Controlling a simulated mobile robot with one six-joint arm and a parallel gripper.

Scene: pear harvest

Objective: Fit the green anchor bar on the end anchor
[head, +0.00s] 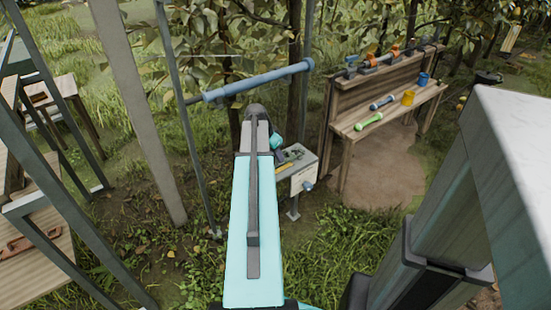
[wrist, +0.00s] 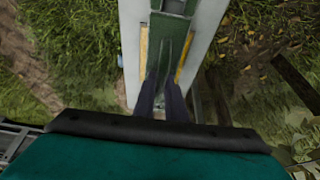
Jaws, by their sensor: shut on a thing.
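A bright green bar with knobbed ends (head: 369,121), which looks like the anchor bar, lies on the wooden bench's lower board in the head view. My gripper (wrist: 166,85) shows in the wrist view as two dark fingers close together over a white box with a dark green strip (wrist: 170,52). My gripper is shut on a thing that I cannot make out. In the head view it is mostly hidden by my arm, beside the box (head: 304,178). I cannot tell which of the posts is the end anchor.
A blue bar (head: 260,80) spans in front of my arm at post height. The wooden bench (head: 400,107) also bears a blue bar (head: 382,102), a yellow mug (head: 408,97) and orange-and-grey parts. Grey slanted posts (head: 140,110) stand on the left. Grass lies between.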

